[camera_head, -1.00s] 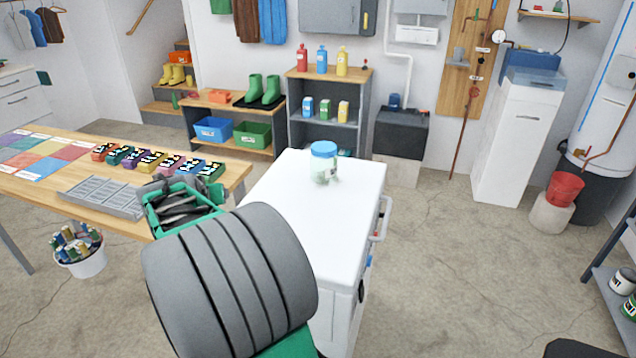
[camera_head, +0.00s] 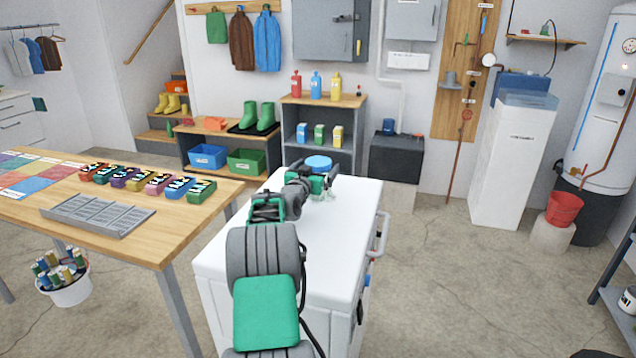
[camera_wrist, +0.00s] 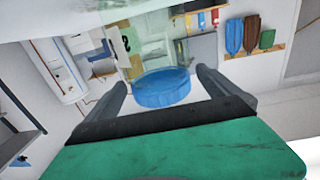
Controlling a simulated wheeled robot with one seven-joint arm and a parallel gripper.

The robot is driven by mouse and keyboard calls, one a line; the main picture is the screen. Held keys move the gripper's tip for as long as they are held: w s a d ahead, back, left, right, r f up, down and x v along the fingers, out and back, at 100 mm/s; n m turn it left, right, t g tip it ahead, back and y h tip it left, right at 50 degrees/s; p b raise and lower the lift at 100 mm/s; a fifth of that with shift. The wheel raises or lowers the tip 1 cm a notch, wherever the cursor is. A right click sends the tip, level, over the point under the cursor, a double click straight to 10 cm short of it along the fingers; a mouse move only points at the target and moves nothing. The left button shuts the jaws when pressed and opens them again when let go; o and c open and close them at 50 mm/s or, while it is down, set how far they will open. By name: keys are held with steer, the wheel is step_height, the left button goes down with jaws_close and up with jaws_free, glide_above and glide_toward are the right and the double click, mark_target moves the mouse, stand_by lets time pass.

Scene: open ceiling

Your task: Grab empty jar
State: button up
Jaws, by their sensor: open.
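The clear jar with a blue lid (camera_head: 319,163) stands upright near the far end of the white cart top (camera_head: 345,225). Its lower body is mostly hidden behind my gripper (camera_head: 325,182) in the head view. In the wrist view, the blue lid (camera_wrist: 162,90) appears between the two dark fingers of my gripper (camera_wrist: 161,80), and the jar's glass body extends upward in the picture. My gripper is open, with one finger on each side of the jar. I cannot tell if either finger touches it.
The wooden table (camera_head: 130,225) at left holds a grey divided tray (camera_head: 98,215) and several colored small bins. A shelf (camera_head: 350,105) with bottles stands behind the cart. Floor at the right of the cart is clear.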

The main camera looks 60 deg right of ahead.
steer(key=shift+c, duration=0.2)
steer(key=shift+r, duration=0.15)
steer(key=c, duration=2.1)
